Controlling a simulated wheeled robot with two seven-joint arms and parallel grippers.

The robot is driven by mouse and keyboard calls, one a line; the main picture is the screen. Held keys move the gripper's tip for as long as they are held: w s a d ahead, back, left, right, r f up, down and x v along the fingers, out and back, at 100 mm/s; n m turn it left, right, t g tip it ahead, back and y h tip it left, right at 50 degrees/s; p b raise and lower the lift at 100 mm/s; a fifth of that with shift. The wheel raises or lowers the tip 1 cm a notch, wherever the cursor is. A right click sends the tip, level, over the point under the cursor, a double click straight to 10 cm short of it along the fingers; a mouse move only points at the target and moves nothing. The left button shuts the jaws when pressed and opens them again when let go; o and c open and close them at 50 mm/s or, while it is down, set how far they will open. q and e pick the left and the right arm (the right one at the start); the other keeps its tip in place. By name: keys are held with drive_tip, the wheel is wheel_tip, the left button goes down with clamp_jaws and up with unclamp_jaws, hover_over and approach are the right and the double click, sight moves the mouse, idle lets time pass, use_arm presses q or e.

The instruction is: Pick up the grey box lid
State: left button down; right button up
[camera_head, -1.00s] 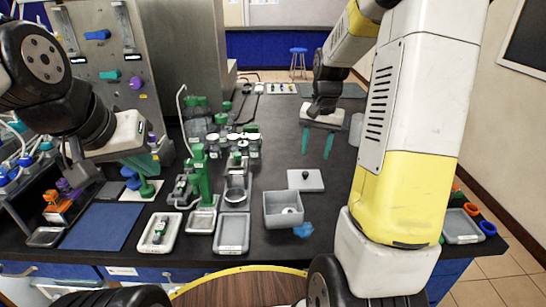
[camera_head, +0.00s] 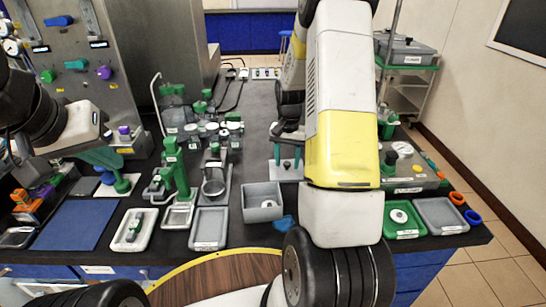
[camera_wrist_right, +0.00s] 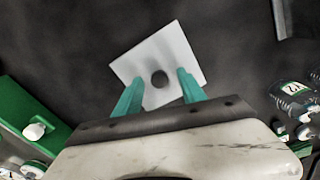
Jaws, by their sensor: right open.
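The grey box lid (camera_head: 286,175) is a pale square plate lying on the dark bench behind the open grey box (camera_head: 262,208). In the right wrist view the lid (camera_wrist_right: 165,48) looks turned at an angle, with a dark round knob (camera_wrist_right: 160,79) at its middle. My right gripper (camera_wrist_right: 160,77) is open, its two teal fingers on either side of the knob and apart from it. In the head view my right gripper (camera_head: 287,156) is above the lid and partly hides it. My left gripper (camera_head: 103,157) hangs at the left; its finger gap is unclear.
A blue piece (camera_head: 284,223) lies beside the box. Left of it are a grey tray (camera_head: 208,228) and green-handled stands (camera_head: 177,170). A green tray (camera_head: 404,218) and another grey tray (camera_head: 442,215) are at the right. Jars stand behind the stands.

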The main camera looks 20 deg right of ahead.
clamp_jaws()
idle(0.3)
